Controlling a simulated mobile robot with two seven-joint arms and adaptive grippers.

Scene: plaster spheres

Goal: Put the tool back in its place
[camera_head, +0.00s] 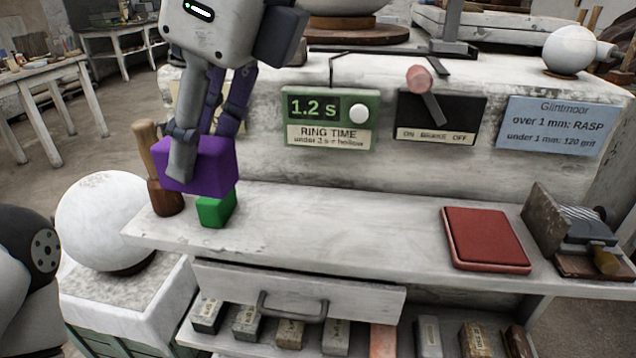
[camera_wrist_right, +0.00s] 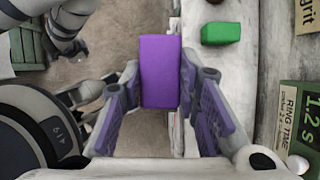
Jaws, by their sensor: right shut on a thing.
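My right gripper (camera_head: 190,160) is shut on a purple block (camera_head: 215,172) and holds it up near the shelf's left end. In the wrist view the purple block (camera_wrist_right: 160,70) sits between the fingers, apart from a green block (camera_wrist_right: 221,33) on the shelf. In the head view the green block (camera_head: 215,210) shows just below the purple one, partly hidden by it. A wooden-handled tool, perhaps a mallet (camera_head: 166,198), stands at the shelf's left end. Part of what looks like my left gripper (camera_wrist_right: 66,32) shows in the wrist view; its jaws are unclear.
A red pad (camera_head: 485,238) and a wood-and-metal tool block (camera_head: 545,225) lie at the shelf's right. A drawer (camera_head: 350,298) hangs below, above several labelled blocks. A white sphere (camera_head: 110,215) stands at left. A green sign (camera_head: 330,118) reads 1.2 s. The shelf's middle is clear.

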